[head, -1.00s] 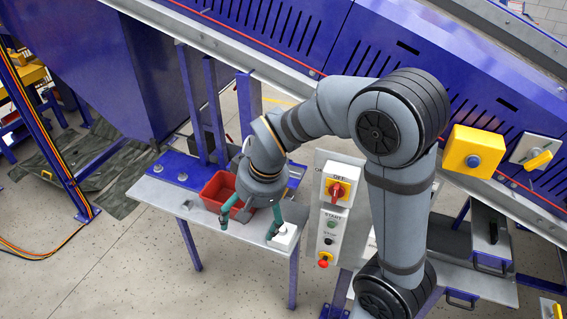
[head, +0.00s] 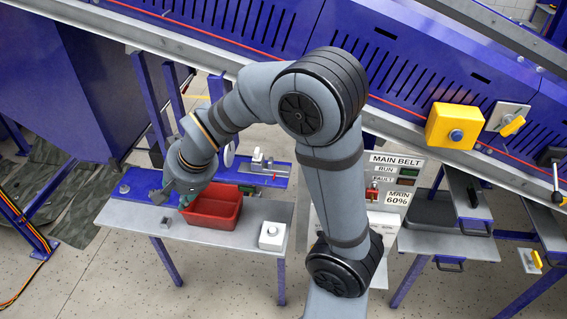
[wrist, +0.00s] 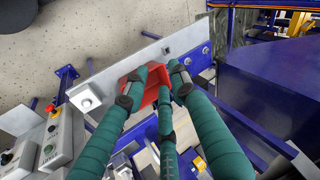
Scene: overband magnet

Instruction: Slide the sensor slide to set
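A small light-grey fitting (head: 258,161) stands on the blue strip (head: 272,174) at the back of the small grey table; it may be the sensor slide, but I cannot read a label or its setting. My gripper (head: 187,198) is left of it in the head view, at the left end of a red bin, with its fingers mostly hidden. In the wrist view my gripper's teal fingers (wrist: 158,98) are spread apart over the red bin (wrist: 150,92), with nothing seen clamped between them. I cannot tell whether they touch the bin.
The red bin (head: 218,213) stands on the grey table (head: 228,238), between a small grey block (head: 164,222) and a white button box (head: 271,236). Blue posts (head: 153,100) rise behind. A MAIN BELT panel (head: 390,185) and yellow box (head: 453,126) are to the right.

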